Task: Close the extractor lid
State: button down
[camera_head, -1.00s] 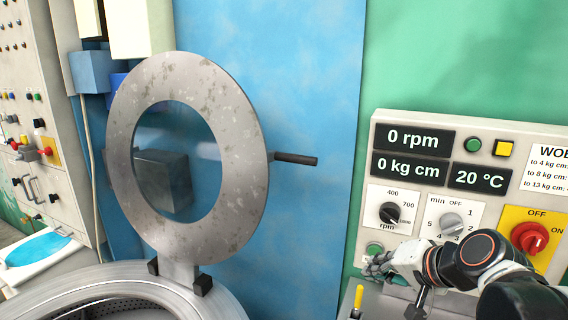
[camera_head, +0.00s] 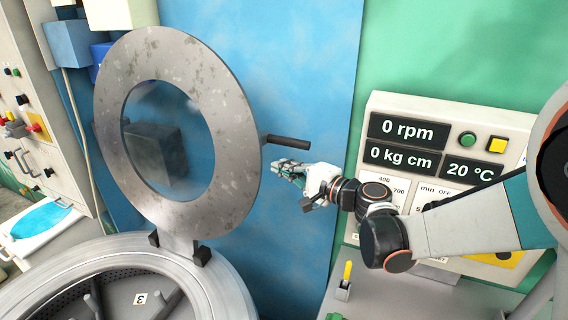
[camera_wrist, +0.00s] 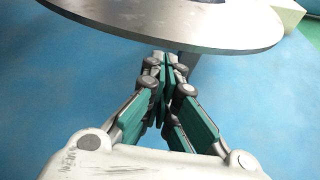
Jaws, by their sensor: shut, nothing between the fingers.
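The extractor lid (camera_head: 222,110) is a grey, worn metal ring with a clear centre. It stands upright on its hinge at the rim of the extractor drum (camera_head: 95,262), so the drum is open. A dark handle (camera_head: 288,141) sticks out from the lid's right edge. My gripper (camera_head: 280,166) is shut and empty, just below the handle and to the right of the lid; I cannot tell whether it touches either. In the wrist view my gripper (camera_wrist: 166,62) points at the lid's edge (camera_wrist: 180,40), which spans the top of the picture.
A control panel (camera_head: 440,125) with displays and knobs stands at the right, behind my arm. A yellow-topped lever (camera_head: 346,272) rises from the surface at the lower right. A blue wall (camera_head: 300,60) is behind the lid. Another machine (camera_head: 35,120) stands at the left.

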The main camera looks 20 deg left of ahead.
jog(key=x, duration=0.8)
jog(key=shift+b, duration=0.3)
